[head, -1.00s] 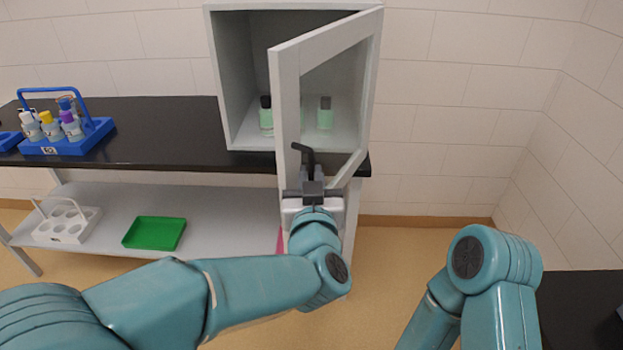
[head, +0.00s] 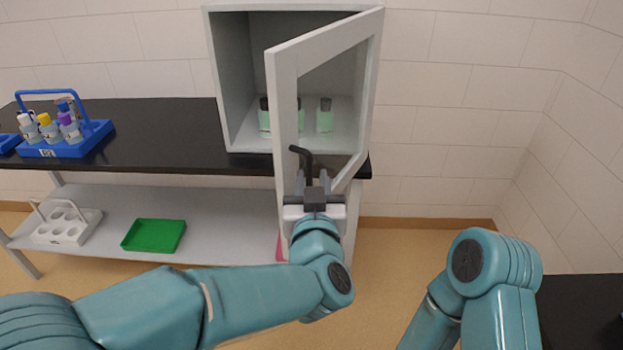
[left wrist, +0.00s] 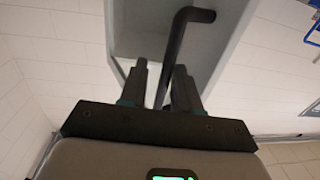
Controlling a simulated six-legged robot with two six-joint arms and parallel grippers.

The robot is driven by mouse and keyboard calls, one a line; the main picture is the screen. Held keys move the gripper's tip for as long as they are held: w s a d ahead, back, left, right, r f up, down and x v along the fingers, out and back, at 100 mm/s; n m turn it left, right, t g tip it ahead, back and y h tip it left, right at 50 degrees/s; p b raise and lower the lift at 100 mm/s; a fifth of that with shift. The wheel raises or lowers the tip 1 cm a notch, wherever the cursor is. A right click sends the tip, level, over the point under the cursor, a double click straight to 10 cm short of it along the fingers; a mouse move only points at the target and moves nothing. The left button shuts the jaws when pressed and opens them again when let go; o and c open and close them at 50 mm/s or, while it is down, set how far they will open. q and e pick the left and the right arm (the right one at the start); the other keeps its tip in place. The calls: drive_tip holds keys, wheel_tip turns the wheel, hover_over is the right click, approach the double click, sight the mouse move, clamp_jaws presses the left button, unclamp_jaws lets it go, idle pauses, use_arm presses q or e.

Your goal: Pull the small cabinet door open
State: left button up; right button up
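The small grey-white cabinet (head: 230,85) has its framed door (head: 286,105) standing partly open, swung out toward me from the right-hand side. The black bent handle (head: 308,160) is on the door's free edge; it also shows in the left wrist view (left wrist: 174,45). My left gripper (head: 312,177) is at the handle with its fingers apart. In the left wrist view the handle's bar runs between the two fingers (left wrist: 160,75), with gaps visible beside it. My right arm is at the lower right, and its gripper is out of the picture.
Green bottles (head: 325,115) stand inside the cabinet. The black bench top (head: 170,130) carries a blue bottle carrier (head: 65,148) at left. The lower shelf holds a green tray (head: 155,235) and a white rack (head: 68,225). Floor to the right is clear.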

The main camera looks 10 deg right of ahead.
use_arm(q)
drive_tip(key=s+a, duration=0.1)
drive_tip(key=s, duration=0.5)
drive_tip(key=shift+s+b, duration=0.4)
drive_tip(key=shift+a+r, duration=0.1)
drive_tip(key=shift+r, duration=0.05)
